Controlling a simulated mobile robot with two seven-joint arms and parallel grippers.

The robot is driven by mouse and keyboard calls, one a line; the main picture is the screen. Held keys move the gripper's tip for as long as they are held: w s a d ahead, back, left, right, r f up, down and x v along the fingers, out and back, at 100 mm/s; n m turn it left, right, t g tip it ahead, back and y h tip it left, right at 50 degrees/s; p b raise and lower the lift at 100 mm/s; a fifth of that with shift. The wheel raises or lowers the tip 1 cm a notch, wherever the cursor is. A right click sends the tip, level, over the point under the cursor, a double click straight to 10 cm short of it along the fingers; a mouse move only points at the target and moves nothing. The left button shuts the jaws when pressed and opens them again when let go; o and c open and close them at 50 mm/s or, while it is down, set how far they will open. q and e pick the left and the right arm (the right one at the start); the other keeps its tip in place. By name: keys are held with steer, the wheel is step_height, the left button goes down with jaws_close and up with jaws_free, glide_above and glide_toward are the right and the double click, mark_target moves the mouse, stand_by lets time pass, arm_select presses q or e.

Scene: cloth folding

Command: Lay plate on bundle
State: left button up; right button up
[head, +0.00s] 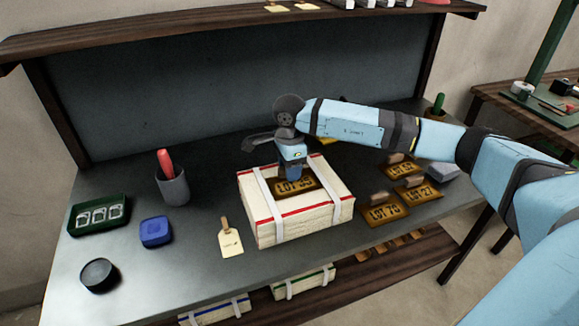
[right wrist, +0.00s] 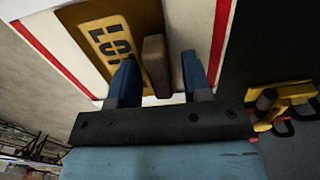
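The bundle (head: 300,228) is a cream stack with red edge lines and two white straps, in the middle of the bench. A brass plate marked LOT (head: 297,186) lies on its top between the straps; its last digits are partly hard to read. My right gripper (head: 290,174) points down over this plate. In the right wrist view its two blue fingers (right wrist: 158,80) stand on either side of the plate's brown wooden handle (right wrist: 155,62). A gap shows between handle and right finger, so the gripper is open. The left gripper is not in view.
More brass plates, LOT 70 (head: 381,212) among them, lie right of the bundle near a grey block (head: 442,172). A tag (head: 230,240), blue box (head: 156,232), pen cup (head: 173,187), green tray (head: 99,214) and black round tin (head: 99,275) stand left. Bare bench lies between them.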

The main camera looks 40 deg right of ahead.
steer(key=shift+r, duration=0.25)
step_height(320, 180, up, 12)
stand_by(0.4)
steer(key=shift+f, duration=0.1)
stand_by(0.4)
